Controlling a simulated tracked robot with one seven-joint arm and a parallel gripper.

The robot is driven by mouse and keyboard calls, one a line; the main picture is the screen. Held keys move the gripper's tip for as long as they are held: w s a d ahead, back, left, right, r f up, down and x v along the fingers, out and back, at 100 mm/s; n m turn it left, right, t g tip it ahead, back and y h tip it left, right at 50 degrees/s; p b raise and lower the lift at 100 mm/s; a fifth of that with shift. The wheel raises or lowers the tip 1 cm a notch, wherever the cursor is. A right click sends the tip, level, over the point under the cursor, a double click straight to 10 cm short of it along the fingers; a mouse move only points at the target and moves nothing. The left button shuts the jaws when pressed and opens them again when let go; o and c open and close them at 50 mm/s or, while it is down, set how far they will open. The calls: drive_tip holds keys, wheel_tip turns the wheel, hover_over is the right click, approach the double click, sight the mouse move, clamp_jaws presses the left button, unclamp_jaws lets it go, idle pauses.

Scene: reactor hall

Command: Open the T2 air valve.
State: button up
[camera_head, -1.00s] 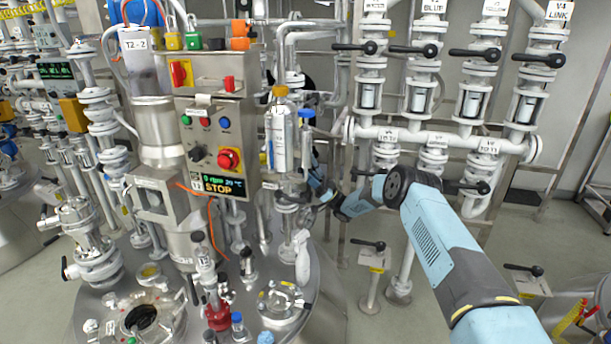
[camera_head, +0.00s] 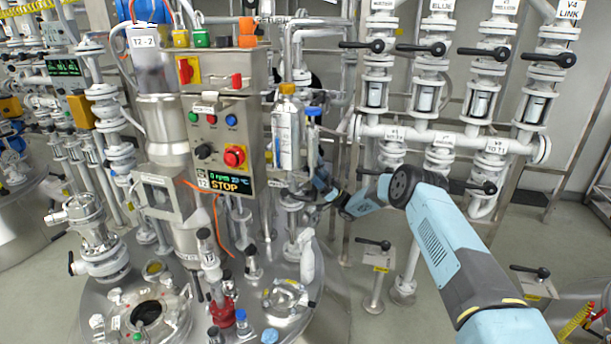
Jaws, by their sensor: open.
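My light-blue arm reaches in from the lower right. My gripper (camera_head: 298,192) is small and dark at its end, beside the pipes right of the control panel and below a white bottle. It is open, with nothing seen between its fingers. The T2 reactor, labelled "T2-2" (camera_head: 143,42), stands left of centre with its control panel (camera_head: 218,135) reading STOP.
A pipe rack (camera_head: 450,135) with several black-handled valves stands at the right, behind my arm. A floor-standing valve (camera_head: 374,246) is below it. The steel vessel lid (camera_head: 110,300) carries ports and fittings at the lower left. Some floor is bare between the rack posts.

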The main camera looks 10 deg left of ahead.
drive_tip(key=v, duration=1.4)
